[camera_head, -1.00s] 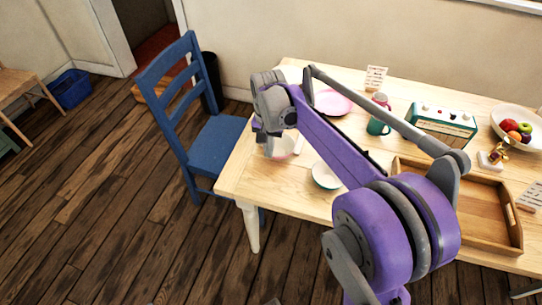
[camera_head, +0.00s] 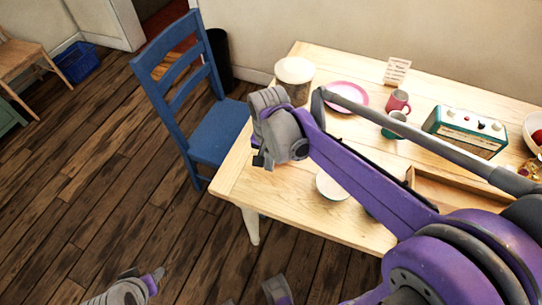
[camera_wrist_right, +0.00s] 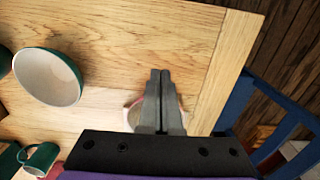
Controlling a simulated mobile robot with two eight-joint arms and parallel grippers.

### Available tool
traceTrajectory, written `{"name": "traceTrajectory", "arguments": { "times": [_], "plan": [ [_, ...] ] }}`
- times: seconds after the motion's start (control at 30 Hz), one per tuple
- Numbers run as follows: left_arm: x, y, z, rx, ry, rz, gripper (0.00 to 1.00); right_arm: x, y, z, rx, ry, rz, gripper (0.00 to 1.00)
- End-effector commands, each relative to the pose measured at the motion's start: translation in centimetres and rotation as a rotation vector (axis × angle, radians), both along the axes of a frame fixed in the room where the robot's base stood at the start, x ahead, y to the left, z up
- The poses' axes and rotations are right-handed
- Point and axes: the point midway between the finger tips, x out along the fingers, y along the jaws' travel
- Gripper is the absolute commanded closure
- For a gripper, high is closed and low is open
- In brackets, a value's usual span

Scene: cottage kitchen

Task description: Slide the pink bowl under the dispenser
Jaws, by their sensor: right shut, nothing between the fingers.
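My right gripper (camera_head: 262,160) is at the table's left end in the head view, pointing down. In the right wrist view its fingers (camera_wrist_right: 160,74) are shut with nothing between them. Behind the fingers, the pale pink bowl (camera_wrist_right: 131,112) shows only in part. In the head view the arm hides this bowl, and I cannot tell whether the fingers touch it.
A white bowl with a green outside (camera_wrist_right: 48,78) stands near the front edge. A pink plate (camera_head: 347,97), a red mug (camera_head: 397,102), a green mug (camera_head: 394,124), a radio (camera_head: 465,132) and a wooden tray stand further right. A blue chair (camera_head: 215,130) is at the left end.

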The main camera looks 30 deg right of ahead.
Motion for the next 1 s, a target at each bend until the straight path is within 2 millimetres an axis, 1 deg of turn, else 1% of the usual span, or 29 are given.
{"name": "traceTrajectory", "arguments": {
  "times": [0.03, 0.1, 0.27, 0.4, 0.53, 0.7, 1.0],
  "plan": [
    [0.0, 0.0, -0.4, 0.0, 0.001, 0.0, 0.5, 0.0, 0.0, -1.3, 0.0, 0.0, 0.0, 1.0],
    [-0.1, 0.0, -0.6, 0.0, 0.002, 0.0, 0.5, 0.0, 0.0, -2.9, 0.0, 0.0, 0.0, 1.0],
    [-0.1, 0.0, -1.3, 0.0, 0.004, 0.0, 0.5, 0.0, 0.0, -6.2, 0.0, 0.0, 0.0, 1.0],
    [-0.1, 0.0, -1.1, 0.0, 0.004, 0.0, 0.5, 1.5, -1.7, -6.1, 0.0, 0.0, -0.003, 1.0],
    [-0.1, 0.0, -1.1, 0.0, 0.003, 0.0, 0.5, 2.3, -2.6, -6.1, 0.0, 0.0, -0.002, 1.0],
    [-0.1, 0.0, -1.1, 0.0, 0.004, 0.0, 0.5, 2.7, -3.0, -6.0, 0.0, 0.0, 0.0, 1.0],
    [-0.1, 0.0, -1.1, 0.0, 0.004, 0.0, 0.5, 2.8, -3.1, -6.0, 0.0, 0.0, 0.0, 1.0]
  ]
}}
